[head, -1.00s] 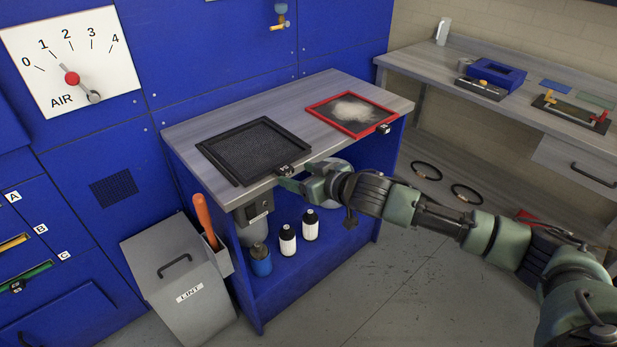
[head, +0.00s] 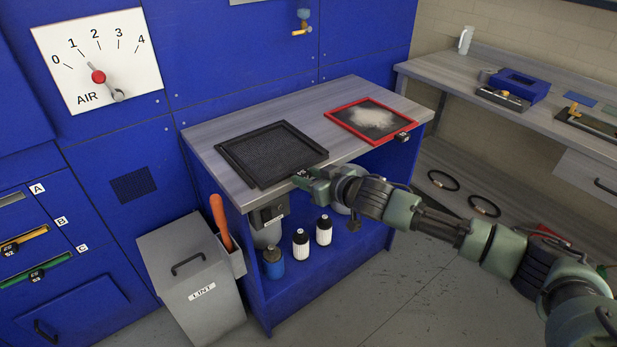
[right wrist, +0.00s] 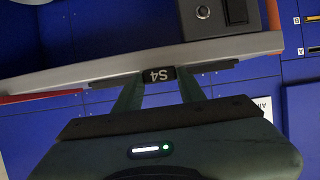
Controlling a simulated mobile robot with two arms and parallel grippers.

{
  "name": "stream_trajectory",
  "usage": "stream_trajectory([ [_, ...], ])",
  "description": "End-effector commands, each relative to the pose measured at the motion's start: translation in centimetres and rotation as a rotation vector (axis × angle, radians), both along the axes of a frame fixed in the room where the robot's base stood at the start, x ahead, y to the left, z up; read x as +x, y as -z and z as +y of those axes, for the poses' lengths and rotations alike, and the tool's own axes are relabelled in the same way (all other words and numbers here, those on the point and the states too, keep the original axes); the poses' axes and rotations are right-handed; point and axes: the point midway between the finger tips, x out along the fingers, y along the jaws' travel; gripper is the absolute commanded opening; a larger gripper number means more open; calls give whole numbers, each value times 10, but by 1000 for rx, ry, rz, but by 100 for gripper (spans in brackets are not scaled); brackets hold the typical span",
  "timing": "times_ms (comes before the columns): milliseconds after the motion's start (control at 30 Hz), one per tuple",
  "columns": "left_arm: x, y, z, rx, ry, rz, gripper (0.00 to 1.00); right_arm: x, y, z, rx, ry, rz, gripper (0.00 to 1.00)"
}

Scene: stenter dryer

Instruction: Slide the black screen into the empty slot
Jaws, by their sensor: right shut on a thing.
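The black screen (head: 272,152) lies flat on the grey bench top, its front edge near the bench's front edge. My right gripper (head: 304,180) is at the screen's front right corner, shut on its small black tab. In the right wrist view the tab (right wrist: 159,75) reads S4 and sits between the two fingers. At the left edge, slot A (head: 10,199) shows no coloured screen edge and looks empty. Slot B (head: 22,239) holds a yellow-edged screen and slot C (head: 36,270) a green-edged one. My left gripper is out of view.
A red-framed screen (head: 341,122) with pale lint lies right of the black one. Below stand a lint bin (head: 192,268) with an orange-handled tool (head: 218,218) beside it, and bottles (head: 301,244) on the lower shelf. A side bench (head: 440,75) stands right.

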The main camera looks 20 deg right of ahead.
Motion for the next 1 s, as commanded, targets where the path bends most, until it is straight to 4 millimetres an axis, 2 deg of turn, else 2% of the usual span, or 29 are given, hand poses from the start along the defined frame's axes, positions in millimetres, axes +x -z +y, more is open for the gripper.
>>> stream_trajectory([
  [1000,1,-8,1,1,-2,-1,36,-28,0,-11,1,0,1,0],
])
